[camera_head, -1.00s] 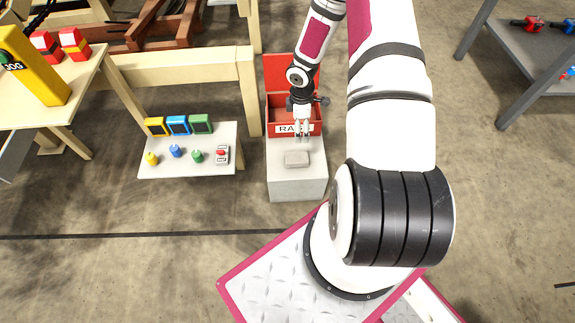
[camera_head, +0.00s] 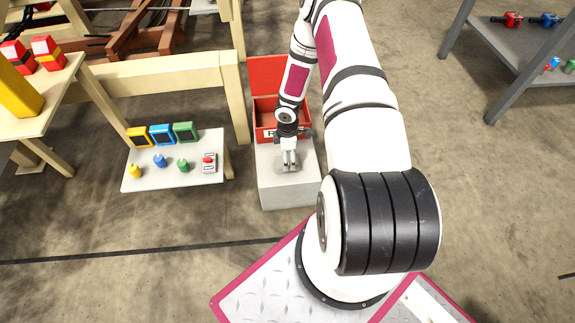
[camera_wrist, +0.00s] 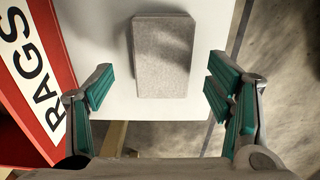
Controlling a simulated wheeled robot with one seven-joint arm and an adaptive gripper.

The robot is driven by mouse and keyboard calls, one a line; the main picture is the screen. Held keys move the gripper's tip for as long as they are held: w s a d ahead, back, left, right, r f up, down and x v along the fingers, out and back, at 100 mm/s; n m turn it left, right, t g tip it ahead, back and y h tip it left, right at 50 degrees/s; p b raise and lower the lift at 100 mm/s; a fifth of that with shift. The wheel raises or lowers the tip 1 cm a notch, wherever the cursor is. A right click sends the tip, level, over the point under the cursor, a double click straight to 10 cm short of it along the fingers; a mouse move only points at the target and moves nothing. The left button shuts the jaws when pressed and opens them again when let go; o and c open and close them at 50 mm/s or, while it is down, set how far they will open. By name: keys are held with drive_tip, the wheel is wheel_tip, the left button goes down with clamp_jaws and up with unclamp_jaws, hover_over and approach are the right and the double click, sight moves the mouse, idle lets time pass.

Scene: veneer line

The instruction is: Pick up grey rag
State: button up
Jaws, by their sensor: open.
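The grey rag (camera_wrist: 162,60) is a flat, folded rectangular block. It lies on top of a light grey stand, whose top (camera_wrist: 109,40) shows around it. In the head view the rag (camera_head: 281,166) is partly hidden under my gripper (camera_head: 288,166). In the wrist view my gripper (camera_wrist: 161,95) is open, with one teal-padded finger on each side. The rag lies between and slightly beyond the fingertips, with a gap on both sides, and nothing is held.
A red open bin (camera_head: 265,115) labelled RAGS stands right behind the rag on the same stand. Left is a small table (camera_head: 140,180) with coloured frames, small knobbed pieces and a switch box. A grey shelf (camera_head: 475,45) stands far right.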

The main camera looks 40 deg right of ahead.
wheel_tip(320, 180, down, 4)
drive_tip(key=shift+s+f+b, duration=0.1)
drive_tip(key=shift+b, duration=0.75)
drive_tip(key=shift+c, duration=0.5)
drive_tip(key=c, duration=1.2)
drive_tip(key=shift+o, duration=0.2)
drive_tip(key=shift+r, duration=0.2)
wheel_tip(320, 180, up, 3)
drive_tip(key=shift+r+p, duration=0.2)
drive_tip(key=shift+p, duration=0.85)
drive_tip(key=shift+s+a, duration=0.2)
drive_tip(key=s+a, duration=0.2)
drive_tip(key=s, duration=0.5)
drive_tip(key=s+a+r, duration=0.1)
drive_tip(key=s, duration=0.7)
drive_tip(key=shift+a+r, duration=0.25)
drive_tip(key=shift+a, duration=0.1)
